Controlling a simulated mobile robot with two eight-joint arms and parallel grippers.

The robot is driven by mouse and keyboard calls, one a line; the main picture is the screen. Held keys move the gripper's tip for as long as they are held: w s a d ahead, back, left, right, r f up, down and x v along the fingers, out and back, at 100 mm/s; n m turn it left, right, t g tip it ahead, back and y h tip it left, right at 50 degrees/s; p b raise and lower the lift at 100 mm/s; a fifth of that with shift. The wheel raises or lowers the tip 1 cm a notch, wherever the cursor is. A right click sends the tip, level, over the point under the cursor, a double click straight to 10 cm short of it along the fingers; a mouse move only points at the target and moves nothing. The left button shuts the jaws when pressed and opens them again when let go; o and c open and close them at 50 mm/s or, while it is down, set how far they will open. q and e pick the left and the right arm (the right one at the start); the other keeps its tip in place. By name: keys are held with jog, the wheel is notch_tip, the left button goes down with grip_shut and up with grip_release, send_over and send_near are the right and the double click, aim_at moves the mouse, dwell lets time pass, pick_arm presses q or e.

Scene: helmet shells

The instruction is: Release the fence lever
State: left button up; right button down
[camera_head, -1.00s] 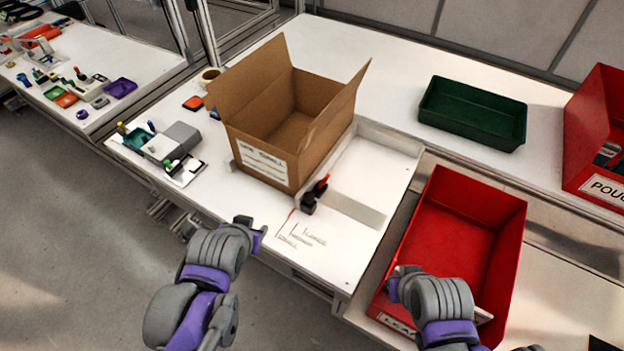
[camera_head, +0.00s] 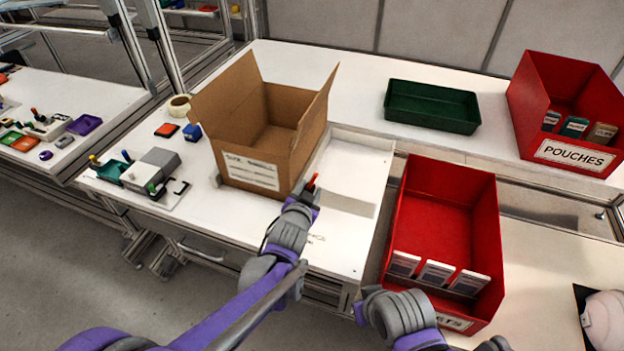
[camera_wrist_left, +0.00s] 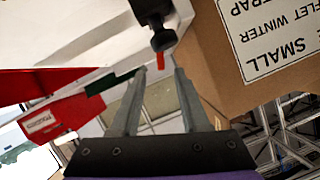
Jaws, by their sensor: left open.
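The fence lever (camera_head: 311,182) shows its red tip just beyond my left gripper, at the front right corner of the cardboard box. In the left wrist view the lever (camera_wrist_left: 161,40) is black with a red end. My left gripper (camera_head: 302,192) comes in from the front. In the left wrist view its two fingers (camera_wrist_left: 160,72) are apart, with the red end between or just beyond the tips. I cannot tell whether they touch it. My right gripper (camera_head: 362,305) is low beside the red bin, its fingers too unclear to read.
The open cardboard box (camera_head: 222,130) stands against the white fence (camera_head: 355,180). A red bin (camera_head: 488,235) with several white packets is at right. A green tray (camera_head: 432,122) and red pouches bin (camera_head: 520,90) are behind. A grey device (camera_head: 155,165) sits left.

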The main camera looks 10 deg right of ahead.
aim_at(314, 179)
pick_arm(q)
jog(key=x, duration=0.8)
grip_shut()
